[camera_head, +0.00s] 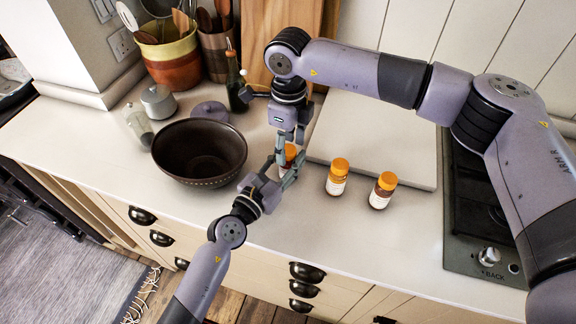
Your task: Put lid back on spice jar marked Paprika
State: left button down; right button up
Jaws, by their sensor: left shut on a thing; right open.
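Two spice jars with orange lids stand on the counter, one jar (337,177) in the middle and another jar (382,191) to its right. Their label writing is too small to read. A third jar (290,153), showing orange at its top, is partly hidden between my grippers. My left gripper (284,172) reaches in from the lower left and is shut on this third jar. My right gripper (288,142) comes down from above, open, close over its top. I cannot tell whether the orange part is a seated lid.
A dark bowl (200,152) stands left of my grippers. Behind it are a mauve round item (210,110), a dark bottle (236,88) and a utensil pot (172,62). A pale board (375,135) lies behind the jars. A hob (478,225) is at right.

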jog(key=shift+r, duration=0.1)
jog(key=shift+r, duration=2.2)
jog(key=shift+c, duration=0.2)
jog(key=n, duration=0.2)
jog(key=r+n, duration=0.2)
jog(key=n, duration=0.1)
jog(key=shift+n, duration=0.3)
jog(key=n, duration=0.1)
jog(key=r+n, duration=0.1)
jog(key=n, duration=0.2)
jog(key=shift+r+n, duration=0.25)
jog(key=shift+n, duration=0.15)
jog(key=shift+f, duration=0.1)
jog(key=shift+f, duration=3.95)
jog(key=shift+c, duration=0.3)
